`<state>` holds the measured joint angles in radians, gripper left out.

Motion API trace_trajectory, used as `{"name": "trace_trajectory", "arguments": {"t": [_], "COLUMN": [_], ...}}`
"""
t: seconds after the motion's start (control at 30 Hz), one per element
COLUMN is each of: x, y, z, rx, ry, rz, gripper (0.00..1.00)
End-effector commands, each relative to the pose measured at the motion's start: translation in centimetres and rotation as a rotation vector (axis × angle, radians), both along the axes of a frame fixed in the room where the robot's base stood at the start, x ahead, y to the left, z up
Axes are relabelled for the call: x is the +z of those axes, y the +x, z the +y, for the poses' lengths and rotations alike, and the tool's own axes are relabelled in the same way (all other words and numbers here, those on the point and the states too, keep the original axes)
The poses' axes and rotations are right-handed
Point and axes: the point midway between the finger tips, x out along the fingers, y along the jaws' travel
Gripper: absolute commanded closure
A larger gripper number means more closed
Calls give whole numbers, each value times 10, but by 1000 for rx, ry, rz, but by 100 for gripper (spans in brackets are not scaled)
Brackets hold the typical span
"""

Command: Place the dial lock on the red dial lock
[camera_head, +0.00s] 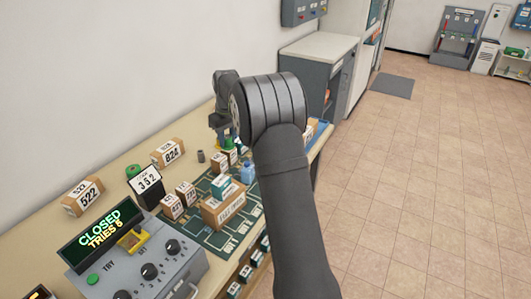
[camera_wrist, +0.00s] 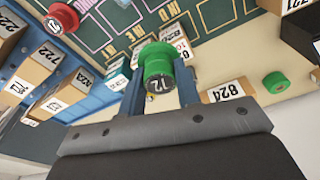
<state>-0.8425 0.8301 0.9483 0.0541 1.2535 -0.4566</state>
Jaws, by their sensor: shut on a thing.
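A green dial lock with a dark numbered face, reading 12, (camera_wrist: 157,68) is between the two fingers of my gripper (camera_wrist: 160,95) in the wrist view. My gripper is shut on it. A red dial lock (camera_wrist: 63,16) shows at the top left of the wrist view, apart from my gripper. In the head view my gripper (camera_head: 222,142) hangs over the far part of the table, partly behind my own arm. The red dial lock cannot be made out in the head view. A second green round piece (camera_wrist: 276,82) lies at the right of the wrist view.
Numbered cardboard boxes (camera_head: 167,152) stand along the table, several near the green mat (camera_head: 200,238). A control box (camera_head: 155,270) with a CLOSED display is at the front. A grey cabinet (camera_head: 318,65) stands beyond the table.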

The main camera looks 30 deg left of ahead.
Motion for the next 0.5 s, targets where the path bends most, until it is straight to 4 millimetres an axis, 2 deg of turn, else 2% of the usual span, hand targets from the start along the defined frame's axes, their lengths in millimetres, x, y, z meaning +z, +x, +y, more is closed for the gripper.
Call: {"name": "trace_trajectory", "arguments": {"t": [0.03, 0.2, 0.4, 0.5], "x": [5, 16, 28, 31], "y": [22, 77, 120, 132], "z": [-23, -96, -171, -196], "rx": [-37, -132, -222, -252], "ry": [1, 0, 0, 0], "rz": [-1, 0, 0, 0], "gripper": [94, 94, 94, 94]}}
